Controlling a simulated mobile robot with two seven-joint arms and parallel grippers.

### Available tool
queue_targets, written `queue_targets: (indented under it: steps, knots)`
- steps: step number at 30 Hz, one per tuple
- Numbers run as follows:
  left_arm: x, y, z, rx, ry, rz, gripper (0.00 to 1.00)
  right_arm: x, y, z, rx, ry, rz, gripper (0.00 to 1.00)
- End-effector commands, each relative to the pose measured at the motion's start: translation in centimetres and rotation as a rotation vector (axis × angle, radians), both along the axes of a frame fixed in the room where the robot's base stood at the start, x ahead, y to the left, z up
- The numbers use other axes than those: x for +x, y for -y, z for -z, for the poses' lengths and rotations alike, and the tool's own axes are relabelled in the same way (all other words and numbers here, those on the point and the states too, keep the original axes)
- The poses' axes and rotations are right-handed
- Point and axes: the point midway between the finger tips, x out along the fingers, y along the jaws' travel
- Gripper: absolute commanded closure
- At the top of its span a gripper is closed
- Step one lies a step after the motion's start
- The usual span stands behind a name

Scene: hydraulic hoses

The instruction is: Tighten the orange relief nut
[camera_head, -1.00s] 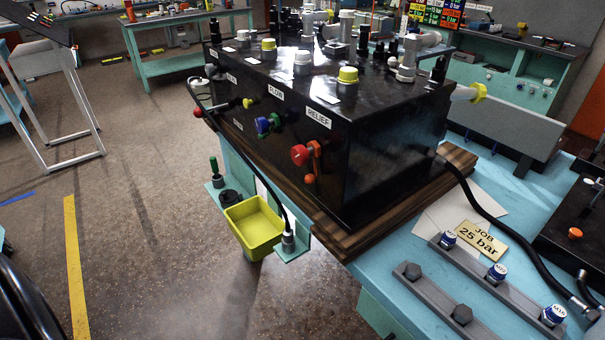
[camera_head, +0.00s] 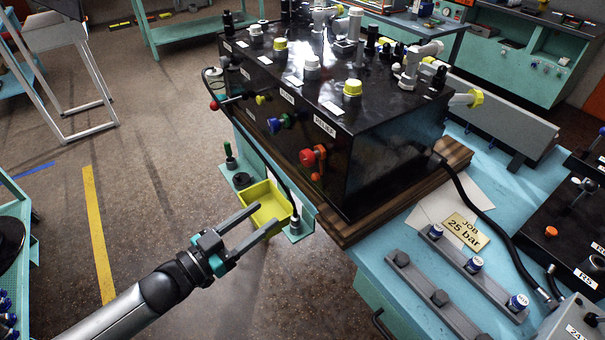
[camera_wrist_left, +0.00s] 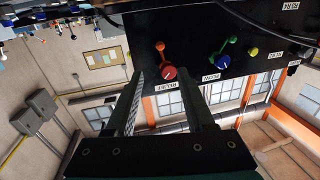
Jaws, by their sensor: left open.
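The orange relief nut (camera_head: 321,158) sits on the black block's front, just behind the red relief knob (camera_head: 307,158). An orange arm hangs down from it to a rounded end. In the left wrist view, which is upside down, the orange nut (camera_wrist_left: 161,50) shows beside the red knob (camera_wrist_left: 168,73), beyond the fingertips. My left gripper (camera_head: 266,215) is open and empty. In the head view it is below and left of the nut, over the yellow tray, apart from the block. The nut's hub is partly hidden by the red knob. My right gripper is not in view.
Blue and green flow controls (camera_head: 283,122) sit left of the nut. A yellow tray (camera_head: 264,203) and thin black hose are below the panel. The wooden base (camera_head: 350,232) juts out under the block.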

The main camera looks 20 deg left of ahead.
Motion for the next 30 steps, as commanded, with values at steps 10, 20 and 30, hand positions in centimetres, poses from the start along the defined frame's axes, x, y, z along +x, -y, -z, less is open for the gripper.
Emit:
queue_targets:
  steps: [10,20,30]
  knots:
    - [3.6,1.8,0.0,0.000,0.002,-0.002,0.46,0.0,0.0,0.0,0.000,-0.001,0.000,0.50]
    - [8.0,4.0,0.1,-0.001,0.001,-0.003,0.46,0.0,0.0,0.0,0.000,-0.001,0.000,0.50]
    - [12.1,6.1,0.1,0.000,-0.001,-0.003,0.46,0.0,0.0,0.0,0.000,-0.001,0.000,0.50]
